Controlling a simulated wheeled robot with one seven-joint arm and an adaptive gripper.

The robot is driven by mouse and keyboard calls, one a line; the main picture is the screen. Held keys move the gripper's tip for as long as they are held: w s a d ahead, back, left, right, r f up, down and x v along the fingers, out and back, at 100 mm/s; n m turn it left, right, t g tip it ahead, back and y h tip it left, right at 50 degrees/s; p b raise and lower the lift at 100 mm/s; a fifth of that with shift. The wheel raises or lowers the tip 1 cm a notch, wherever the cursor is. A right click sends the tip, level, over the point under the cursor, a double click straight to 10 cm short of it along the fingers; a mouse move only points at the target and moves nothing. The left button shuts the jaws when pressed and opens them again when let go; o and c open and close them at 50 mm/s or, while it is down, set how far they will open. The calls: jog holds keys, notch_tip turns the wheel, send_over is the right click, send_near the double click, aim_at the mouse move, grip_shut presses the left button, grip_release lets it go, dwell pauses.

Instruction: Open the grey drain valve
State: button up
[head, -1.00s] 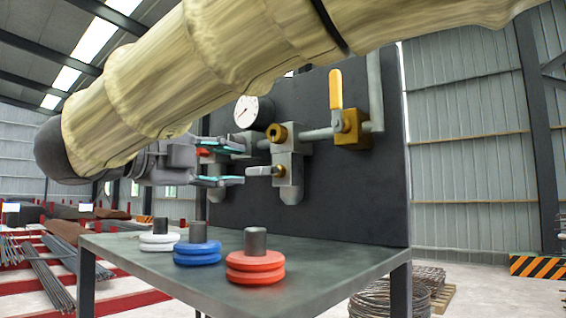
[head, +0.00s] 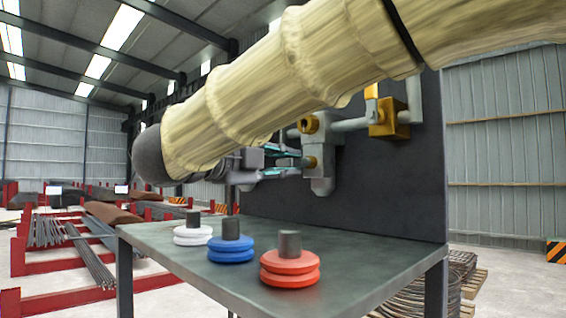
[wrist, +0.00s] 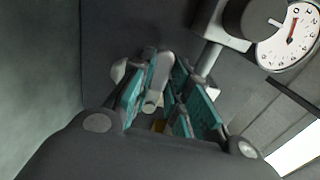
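The grey drain valve (head: 320,172) sits low on the pipework of the dark panel, with a brass hub facing my gripper. Its short grey lever (wrist: 152,101) shows end-on between my finger pads in the wrist view; in the head view the fingers mostly hide it. My gripper (head: 292,163) reaches in from the left, its teal-padded fingers above and below the lever. In the wrist view my gripper (wrist: 163,95) has a gap between its pads. The lever lies nearer the left pad, and no firm grip shows. My arm covers part of the pipework.
A brass valve (head: 389,118) with a yellow handle stands upper right of the drain valve. The pressure gauge (wrist: 290,36) is close by in the wrist view.

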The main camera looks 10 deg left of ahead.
jog(key=shift+w, duration=0.1)
grip_shut()
jog(key=shift+f+n, duration=0.1)
jog(key=shift+n, duration=0.2)
jog(key=shift+s+d+f+n+p, duration=0.35)
jog(key=shift+f+n+p, duration=0.4)
jog(key=shift+n, duration=1.65)
jog(key=shift+s+d+f+n+p, duration=0.2)
jog(key=shift+d+f+n+p, duration=0.55)
jog(key=shift+n, duration=1.65)
jog(key=shift+s+d+f+n+p, duration=0.1)
jog(key=shift+s+f+n+p, duration=0.25)
jog(key=shift+n+p, duration=1.4)
jog(key=shift+f+n+b, duration=0.15)
jog(key=shift+n+b, duration=0.5)
jog(key=shift+n, duration=0.1)
jog(key=o, duration=0.7)
grip_release()
jog(key=shift+w, duration=0.15)
